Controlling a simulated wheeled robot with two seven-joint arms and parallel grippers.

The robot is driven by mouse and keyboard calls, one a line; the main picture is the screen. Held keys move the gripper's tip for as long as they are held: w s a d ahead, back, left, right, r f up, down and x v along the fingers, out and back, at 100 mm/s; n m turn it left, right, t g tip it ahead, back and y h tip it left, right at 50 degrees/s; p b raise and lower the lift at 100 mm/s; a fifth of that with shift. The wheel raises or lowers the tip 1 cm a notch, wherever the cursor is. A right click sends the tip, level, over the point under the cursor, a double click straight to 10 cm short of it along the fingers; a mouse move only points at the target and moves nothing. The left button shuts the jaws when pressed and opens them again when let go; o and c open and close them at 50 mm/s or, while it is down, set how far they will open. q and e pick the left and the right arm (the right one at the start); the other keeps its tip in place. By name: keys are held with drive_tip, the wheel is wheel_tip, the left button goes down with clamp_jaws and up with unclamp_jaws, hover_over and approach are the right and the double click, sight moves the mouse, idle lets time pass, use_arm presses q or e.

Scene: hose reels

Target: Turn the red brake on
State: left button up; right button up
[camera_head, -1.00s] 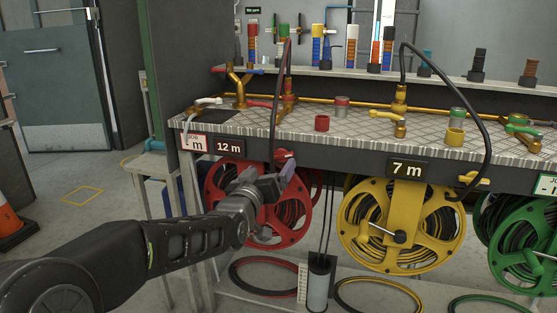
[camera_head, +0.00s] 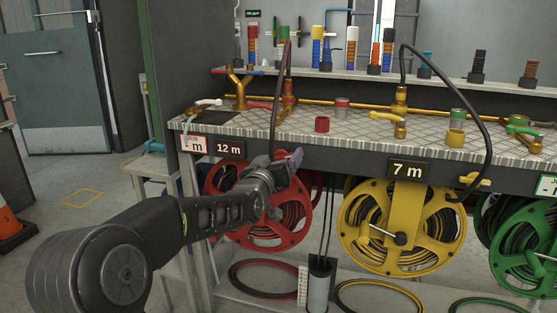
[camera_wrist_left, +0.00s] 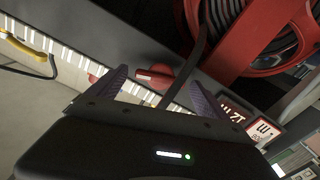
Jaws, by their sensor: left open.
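The red brake (camera_wrist_left: 155,77) shows in the left wrist view as a small red handle under the bench edge, beside the red reel. In that view it appears between the two purple fingers of my left gripper (camera_wrist_left: 160,92), which are apart with nothing held. I cannot tell how far beyond the fingertips it is. In the head view my left gripper (camera_head: 288,162) is at the bench's front edge, in front of the red hose reel (camera_head: 300,222), and mostly hides the brake. My right gripper is not in view.
A dark hose hangs down at the brake from the bench top (camera_head: 350,138). The 12 m sign (camera_head: 229,147) is left of the gripper. A yellow reel (camera_head: 356,242) and a green reel (camera_head: 545,250) stand to the right. A grey cylinder with rods is below.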

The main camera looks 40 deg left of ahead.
use_arm(q)
drive_tip(key=shift+c, duration=0.2)
drive_tip(key=c, duration=1.3)
drive_tip(key=shift+f+m+b, duration=0.1)
drive_tip(key=shift+m+b, duration=0.35)
drive_tip(key=shift+m, duration=0.15)
drive_tip(key=m, duration=0.2)
drive_tip(key=shift+d+m, duration=0.1)
drive_tip(key=shift+m, duration=0.2)
drive_tip(key=o, duration=1.3)
drive_tip(key=shift+o, duration=0.2)
